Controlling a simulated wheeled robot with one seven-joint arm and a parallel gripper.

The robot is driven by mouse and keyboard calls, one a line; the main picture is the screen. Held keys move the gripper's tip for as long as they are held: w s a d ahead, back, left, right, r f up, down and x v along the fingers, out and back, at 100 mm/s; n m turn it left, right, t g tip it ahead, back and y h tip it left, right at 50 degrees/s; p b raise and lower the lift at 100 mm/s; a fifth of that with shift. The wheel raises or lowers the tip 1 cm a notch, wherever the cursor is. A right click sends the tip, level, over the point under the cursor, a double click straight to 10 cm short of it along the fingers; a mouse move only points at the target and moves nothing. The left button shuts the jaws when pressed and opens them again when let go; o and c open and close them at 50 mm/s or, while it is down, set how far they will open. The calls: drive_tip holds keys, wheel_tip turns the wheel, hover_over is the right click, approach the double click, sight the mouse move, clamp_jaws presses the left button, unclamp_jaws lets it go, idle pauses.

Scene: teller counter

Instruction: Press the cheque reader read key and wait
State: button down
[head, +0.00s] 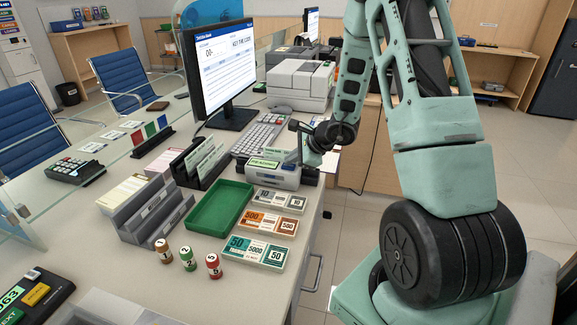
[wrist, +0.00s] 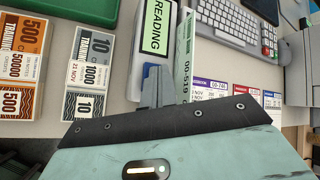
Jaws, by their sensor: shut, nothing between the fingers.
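The cheque reader (head: 284,178) is a small pale box on the counter, right of the green tray. Its lit green display (wrist: 154,27) says READING. A pale green cheque (wrist: 184,62) stands on edge in the slot along the reader. My gripper (head: 301,160) is shut and empty, pointing down at the reader's right end. In the wrist view its fingertips (wrist: 160,72) lie over a blue key (wrist: 148,72) just below the display and partly hide it. I cannot tell whether they touch it.
A green tray (head: 246,190) and banded note bundles (head: 257,252) lie left of and in front of the reader. A keyboard (head: 262,132) and monitor (head: 218,70) stand behind. Three numbered rolls (head: 188,258) stand near the front. The counter's right edge (head: 312,235) is close.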

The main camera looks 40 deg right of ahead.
sight(292, 166)
idle(0.6)
drive_tip(key=shift+r, duration=0.8)
drive_tip(key=shift+p, duration=0.3)
drive_tip(key=shift+r+p, duration=1.45)
drive_tip(key=shift+r, duration=1.1)
